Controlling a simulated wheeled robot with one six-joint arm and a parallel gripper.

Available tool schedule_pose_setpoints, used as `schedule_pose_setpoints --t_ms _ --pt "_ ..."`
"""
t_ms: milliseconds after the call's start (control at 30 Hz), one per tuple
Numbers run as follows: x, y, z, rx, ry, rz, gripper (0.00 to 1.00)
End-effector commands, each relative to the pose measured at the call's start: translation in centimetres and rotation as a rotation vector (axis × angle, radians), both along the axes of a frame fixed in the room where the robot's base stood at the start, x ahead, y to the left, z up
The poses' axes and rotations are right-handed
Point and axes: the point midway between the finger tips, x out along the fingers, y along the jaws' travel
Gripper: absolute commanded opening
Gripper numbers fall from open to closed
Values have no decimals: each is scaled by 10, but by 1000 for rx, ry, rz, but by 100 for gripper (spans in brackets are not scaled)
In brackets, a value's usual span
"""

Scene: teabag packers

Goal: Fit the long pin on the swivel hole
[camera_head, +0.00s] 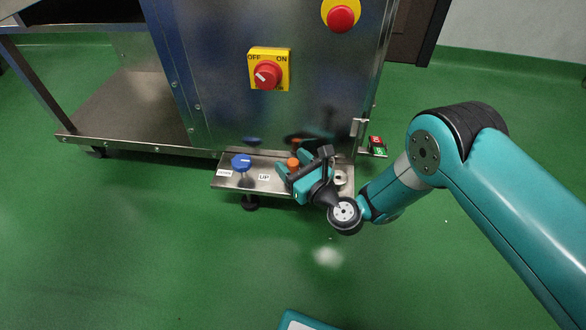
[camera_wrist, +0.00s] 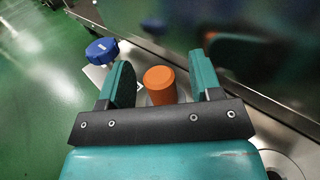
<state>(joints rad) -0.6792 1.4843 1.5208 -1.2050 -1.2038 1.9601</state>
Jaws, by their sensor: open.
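An orange cylinder (camera_wrist: 159,84), which may be the head of the long pin, stands on the steel shelf. It also shows in the head view (camera_head: 293,162), partly covered by my gripper. My gripper (camera_wrist: 160,72) is open, with one teal finger on each side of the orange cylinder. A gap shows on both sides, and nothing is visibly clamped. A round fitting with a dark centre (camera_head: 341,178), which may be the swivel hole, is at the shelf's right end. Part of a round plate (camera_wrist: 281,166) shows at the lower right in the wrist view.
A blue knob (camera_head: 241,161) stands on the shelf (camera_head: 226,182) to the left, near a label reading UP (camera_head: 264,177). The steel cabinet (camera_head: 225,95) rises close behind, with a red switch (camera_head: 267,75). Green floor in front is clear.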

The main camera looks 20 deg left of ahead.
Motion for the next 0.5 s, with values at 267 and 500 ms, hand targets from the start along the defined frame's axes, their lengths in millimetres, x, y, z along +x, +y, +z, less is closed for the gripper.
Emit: schedule_pose_setpoints --t_ms 267,500 --pt "0 0 0 0 0 0 22" --pt "0 0 0 0 0 0 5"
